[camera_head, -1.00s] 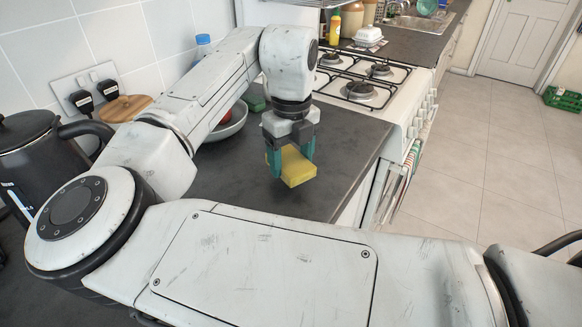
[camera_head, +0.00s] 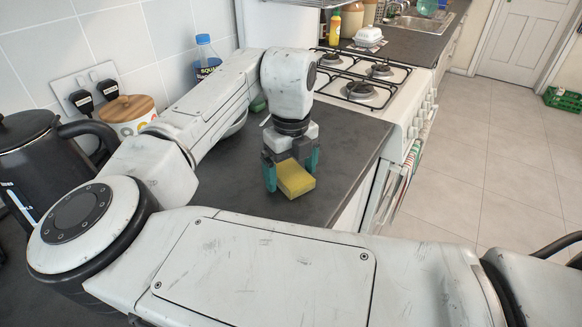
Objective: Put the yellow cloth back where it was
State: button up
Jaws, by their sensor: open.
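The yellow cloth (camera_head: 296,179), a thick folded block, is at the dark countertop (camera_head: 335,175) near its right edge. My gripper (camera_head: 291,180) points down over it with its teal fingers open, one on each side of the cloth. The cloth juts out toward the camera from between the fingers. Its rear part is hidden by the gripper. It looks to be at counter level, but I cannot tell whether it lies flat on the surface or touches a finger.
A gas hob (camera_head: 362,85) stands behind the gripper. A black kettle (camera_head: 40,165), a white canister with a wooden lid (camera_head: 128,118) and a blue-capped bottle (camera_head: 206,58) stand at left. A bowl is mostly hidden behind my arm. The counter drops off to floor at right.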

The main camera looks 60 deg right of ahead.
aim_at(291, 174)
notch_tip(291, 174, up, 12)
jog(key=shift+r+p, duration=0.2)
jog(key=shift+p, duration=0.2)
dwell(0.7)
